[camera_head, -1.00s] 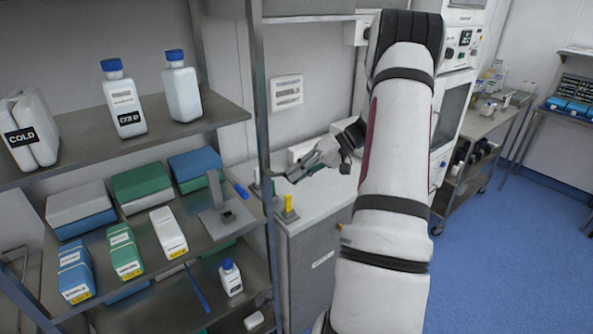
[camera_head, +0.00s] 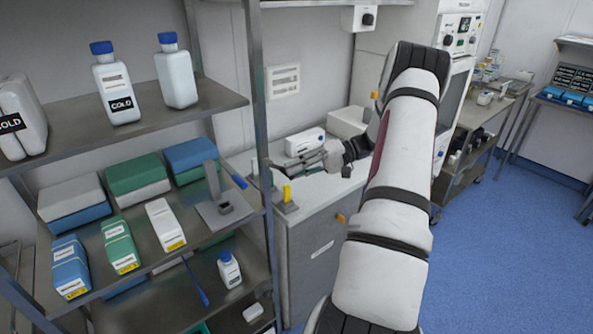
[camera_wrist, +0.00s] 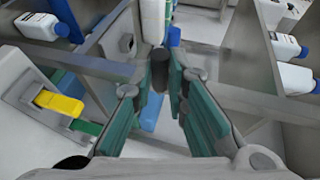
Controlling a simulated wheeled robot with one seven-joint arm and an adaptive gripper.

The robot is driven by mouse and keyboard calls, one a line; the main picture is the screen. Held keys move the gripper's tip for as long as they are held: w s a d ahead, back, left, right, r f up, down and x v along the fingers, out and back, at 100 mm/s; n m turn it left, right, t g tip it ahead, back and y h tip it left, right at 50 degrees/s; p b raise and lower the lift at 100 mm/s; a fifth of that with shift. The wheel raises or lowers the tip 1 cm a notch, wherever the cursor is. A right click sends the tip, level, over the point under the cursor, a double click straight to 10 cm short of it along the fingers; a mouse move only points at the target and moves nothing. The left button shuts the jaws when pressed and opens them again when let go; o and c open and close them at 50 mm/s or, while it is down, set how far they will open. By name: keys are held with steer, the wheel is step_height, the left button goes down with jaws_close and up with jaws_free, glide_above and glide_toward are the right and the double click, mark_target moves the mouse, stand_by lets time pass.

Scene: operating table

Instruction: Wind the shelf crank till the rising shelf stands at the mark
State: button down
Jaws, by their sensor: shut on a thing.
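My gripper (camera_head: 272,164) is beside the upright post of the shelving. In the wrist view its teal-padded fingers (camera_wrist: 162,80) are shut on a dark round knob (camera_wrist: 160,66), which I take for the crank's handle. The rest of the crank is hidden or too small to make out. The shelving has an upper shelf (camera_head: 150,115) with white bottles and a middle shelf (camera_head: 90,255) with boxes. I cannot tell which shelf is the rising one, and I cannot make out the mark.
A yellow lever (camera_head: 287,193) stands on the cabinet near my gripper; in the wrist view a green lever (camera_wrist: 86,127) is beside it. Blue floor (camera_head: 510,230) lies open at the right.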

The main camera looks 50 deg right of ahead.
steer(key=shift+f, duration=0.15)
steer(key=c, duration=1.6)
jaws_free()
steer(key=v, duration=1.2)
